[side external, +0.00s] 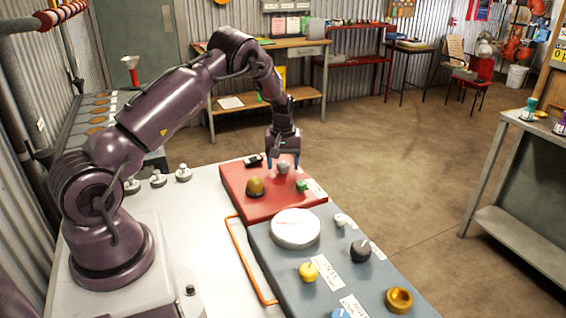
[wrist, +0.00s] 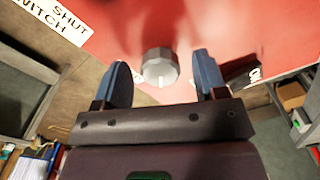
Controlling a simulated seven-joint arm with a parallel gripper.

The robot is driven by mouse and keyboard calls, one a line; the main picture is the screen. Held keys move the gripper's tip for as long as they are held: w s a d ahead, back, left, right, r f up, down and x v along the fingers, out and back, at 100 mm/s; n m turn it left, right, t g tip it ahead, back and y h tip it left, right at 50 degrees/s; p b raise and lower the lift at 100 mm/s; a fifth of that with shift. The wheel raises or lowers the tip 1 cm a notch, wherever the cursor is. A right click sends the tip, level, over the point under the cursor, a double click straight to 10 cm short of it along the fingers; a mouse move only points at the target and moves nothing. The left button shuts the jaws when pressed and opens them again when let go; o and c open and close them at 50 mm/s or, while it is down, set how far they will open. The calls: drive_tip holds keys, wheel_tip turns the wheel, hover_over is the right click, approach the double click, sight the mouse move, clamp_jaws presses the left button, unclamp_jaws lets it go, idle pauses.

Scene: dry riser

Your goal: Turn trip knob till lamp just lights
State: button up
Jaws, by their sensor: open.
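A grey faceted knob (side external: 283,168) stands on the red panel (side external: 240,205), and shows between my fingers in the wrist view (wrist: 160,66), with a pale pointer mark on its near side. My gripper (side external: 283,163) points down over the knob. Its blue fingers are apart, one on each side, and it also shows in the wrist view (wrist: 161,70). A gap shows on both sides, and I cannot tell how far down the fingers reach. An amber dome (side external: 255,187), perhaps the lamp, sits on the same panel and looks unlit. I cannot read a trip label.
A black switch (side external: 254,160) and a green part (side external: 302,186) are close by on the red panel. A blue-grey panel (side external: 275,250) in front carries a white disc (side external: 295,228), a black knob (side external: 361,251) and a yellow knob (side external: 309,271). An orange rail (side external: 250,265) runs alongside.

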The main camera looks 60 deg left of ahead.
sight(283, 164)
wheel_tip(283, 164, up, 13)
idle(0.4)
idle(0.4)
drive_tip(key=s+d+r+m+t, duration=0.2)
drive_tip(key=s+d+r+m, duration=0.4)
drive_tip(key=s+d, duration=0.5)
drive_tip(key=s+d+r+m+t, duration=0.3)
drive_tip(key=s+d+r+m, duration=0.3)
drive_tip(key=d, duration=1.1)
drive_tip(key=s+r, duration=0.3)
drive_tip(key=s, duration=0.2)
drive_tip(key=shift+s+d+r+m+t, duration=0.2)
drive_tip(key=shift+r+m+t, duration=0.1)
drive_tip(key=shift+r+m, duration=0.1)
